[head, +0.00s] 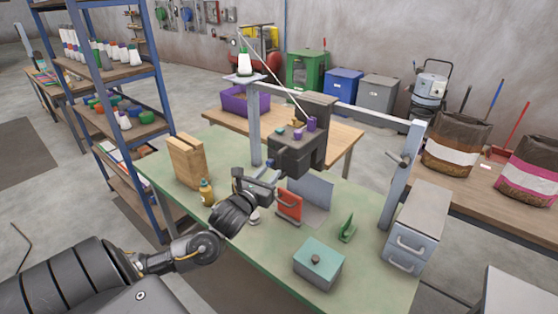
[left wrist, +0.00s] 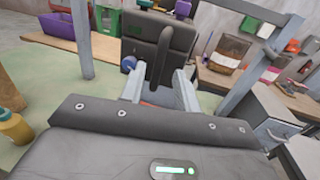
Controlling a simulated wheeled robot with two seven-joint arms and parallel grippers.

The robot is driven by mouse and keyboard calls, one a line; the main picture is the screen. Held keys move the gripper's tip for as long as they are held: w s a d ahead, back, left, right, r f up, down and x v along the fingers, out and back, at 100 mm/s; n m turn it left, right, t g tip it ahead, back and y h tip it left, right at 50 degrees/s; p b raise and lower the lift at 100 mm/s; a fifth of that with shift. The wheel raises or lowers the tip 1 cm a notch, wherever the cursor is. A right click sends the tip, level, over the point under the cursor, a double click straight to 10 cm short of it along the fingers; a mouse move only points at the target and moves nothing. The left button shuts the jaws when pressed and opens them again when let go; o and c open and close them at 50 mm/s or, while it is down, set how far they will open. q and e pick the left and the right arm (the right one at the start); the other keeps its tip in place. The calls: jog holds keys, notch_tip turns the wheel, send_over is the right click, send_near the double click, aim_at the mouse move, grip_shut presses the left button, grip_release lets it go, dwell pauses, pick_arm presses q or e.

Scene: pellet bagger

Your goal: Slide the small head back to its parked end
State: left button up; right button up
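The small head (head: 296,152) is a dark grey box on the crossbar (head: 372,109) between two pale posts. It sits nearer the left post (head: 254,134) than the right post (head: 402,180). In the left wrist view the head (left wrist: 185,40) is straight ahead, with a dark upright handle (left wrist: 162,58) on its near face and a blue knob at its left. My left gripper (head: 272,182) is in front of the head. Its two pale fingers (left wrist: 160,82) are apart on either side of the handle's lower part; contact cannot be made out. My right gripper is out of view.
The green table (head: 245,235) carries a wooden block (head: 187,160), a yellow bottle (head: 207,192), a red-fronted piece (head: 289,205), a teal-topped box (head: 318,262) and a grey drawer unit (head: 417,228). A purple bin (head: 245,103) stands on the wooden table behind.

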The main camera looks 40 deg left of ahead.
aim_at(278, 164)
pick_arm(q)
jog(key=p+x, duration=0.1)
jog(key=x, duration=0.4)
jog(key=shift+w+r+p, duration=0.1)
jog(key=shift+w+p, duration=0.3)
jog(key=shift+w+a, duration=0.2)
jog(key=shift+w, duration=0.35)
grip_shut()
